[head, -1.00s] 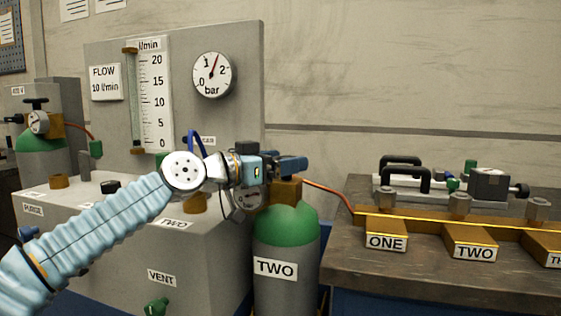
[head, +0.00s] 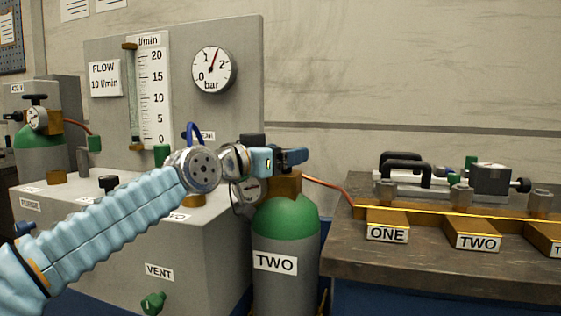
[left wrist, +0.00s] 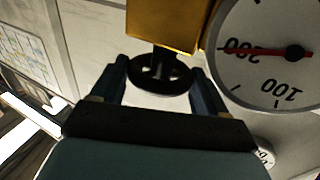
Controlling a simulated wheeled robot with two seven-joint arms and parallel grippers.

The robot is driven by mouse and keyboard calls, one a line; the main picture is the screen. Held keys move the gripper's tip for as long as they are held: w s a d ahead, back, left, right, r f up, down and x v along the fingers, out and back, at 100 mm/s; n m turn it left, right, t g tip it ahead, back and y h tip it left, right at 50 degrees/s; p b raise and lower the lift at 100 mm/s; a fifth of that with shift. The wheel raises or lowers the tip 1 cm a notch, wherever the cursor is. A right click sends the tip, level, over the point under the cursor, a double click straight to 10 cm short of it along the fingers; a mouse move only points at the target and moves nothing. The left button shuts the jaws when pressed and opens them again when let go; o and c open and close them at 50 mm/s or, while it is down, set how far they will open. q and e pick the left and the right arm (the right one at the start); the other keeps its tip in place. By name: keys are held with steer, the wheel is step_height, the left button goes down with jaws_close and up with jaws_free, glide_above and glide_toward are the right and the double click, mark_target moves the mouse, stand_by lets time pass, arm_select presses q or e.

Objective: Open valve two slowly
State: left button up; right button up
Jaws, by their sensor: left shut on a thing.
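The grey and green cylinder labelled TWO (head: 285,224) stands upright beside the grey flow panel, with a brass valve block (head: 286,185) on top. My left gripper (head: 293,156) is at the top of that block. In the left wrist view, my left gripper's fingers (left wrist: 163,82) stand on either side of a black handwheel (left wrist: 158,73) below the brass block (left wrist: 168,22) and are shut on it. The cylinder's gauge (left wrist: 270,55) shows close by, its red needle lying along the 200 mark. In the head view the gripper hides the handwheel. My right gripper is not in view.
The panel carries a flow tube (head: 134,95) and a bar dial (head: 212,70) reading between 1 and 2. A bench (head: 420,270) at right holds a brass manifold labelled ONE and TWO. An orange hose (head: 328,187) runs there from the valve. Another cylinder (head: 40,145) stands at left.

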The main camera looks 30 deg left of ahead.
arm_select(q)
steer(key=shift+f+n+y+b, duration=0.15)
steer(key=shift+n+y+b, duration=0.45)
steer(key=shift+y, duration=0.35)
steer(key=shift+f+n+y+b, duration=0.15)
steer(key=shift+n+y+b, duration=0.45)
steer(key=shift+y, duration=0.35)
steer(key=shift+d+n+y+b, duration=0.15)
steer(key=shift+n+y+b, duration=0.25)
steer(key=shift+y+b, duration=0.3)
steer(key=shift+d+r+n+y+b, duration=0.1)
steer(key=shift+r+n+y+b, duration=0.1)
steer(key=shift+n+y+b, duration=0.3)
steer(key=o, duration=1.1)
steer(key=shift+c, duration=0.2)
steer(key=s+d+b, duration=0.1)
steer(key=s+d, duration=0.1)
steer(key=s, duration=1.1)
steer(key=shift+s+d, duration=0.3)
steer(key=shift+s, duration=0.1)
